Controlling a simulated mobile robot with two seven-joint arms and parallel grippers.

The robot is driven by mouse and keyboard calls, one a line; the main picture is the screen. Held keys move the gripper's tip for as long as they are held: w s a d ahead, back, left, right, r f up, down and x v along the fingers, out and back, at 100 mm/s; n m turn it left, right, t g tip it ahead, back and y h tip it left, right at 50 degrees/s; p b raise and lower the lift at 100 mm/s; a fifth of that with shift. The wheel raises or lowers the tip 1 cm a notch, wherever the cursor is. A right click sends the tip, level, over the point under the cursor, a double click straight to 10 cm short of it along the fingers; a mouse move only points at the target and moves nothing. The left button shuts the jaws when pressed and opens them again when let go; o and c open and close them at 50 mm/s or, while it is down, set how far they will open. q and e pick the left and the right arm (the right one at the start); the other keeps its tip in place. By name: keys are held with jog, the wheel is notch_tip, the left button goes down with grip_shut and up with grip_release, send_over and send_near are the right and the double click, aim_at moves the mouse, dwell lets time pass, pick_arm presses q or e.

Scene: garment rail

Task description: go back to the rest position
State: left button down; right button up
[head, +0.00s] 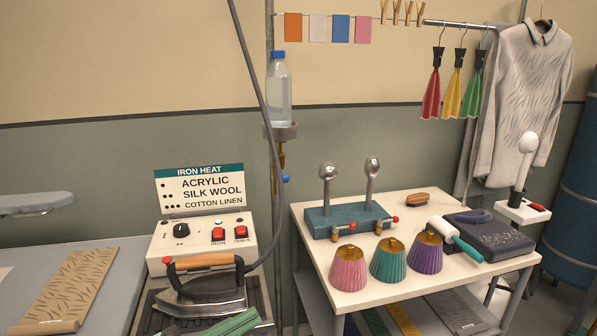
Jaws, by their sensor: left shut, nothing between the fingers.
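Only a small dark grey part at the bottom edge, just in front of the iron (207,290), looks like my left gripper (178,328). It is shut and holds nothing. It appears apart from the iron; most of it is cut off by the frame. The iron sits on a dark ribbed rest, with its brown handle up. A green ribbed piece (232,323) lies just right of the gripper. My right gripper is not in view.
The iron's cord rises beside a pole holding a water bottle (279,90). A control box (203,245) stands behind the iron. The white table (310,290) at right carries pleated cups, metal-headed forms and a roller. Garments hang on the rail (455,24).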

pick_arm(q)
jog(key=a+f+n+t+y+p, duration=0.1)
jog(key=a+f+n+t+y, duration=0.25)
jog(key=f+n+y, duration=0.5)
jog(key=a+f+n+t+y, duration=0.3)
jog(key=a+f+n+y, duration=0.2)
jog(key=f+n, duration=0.55)
jog(key=s+f+n+g+y, duration=0.3)
jog(key=s+f+g, duration=0.3)
jog(key=s+f, duration=0.8)
notch_tip(320, 180, down, 3)
jog(key=shift+r+n+g+p, duration=0.15)
jog(key=shift+n+g+p, duration=0.2)
jog(key=shift+p, duration=0.1)
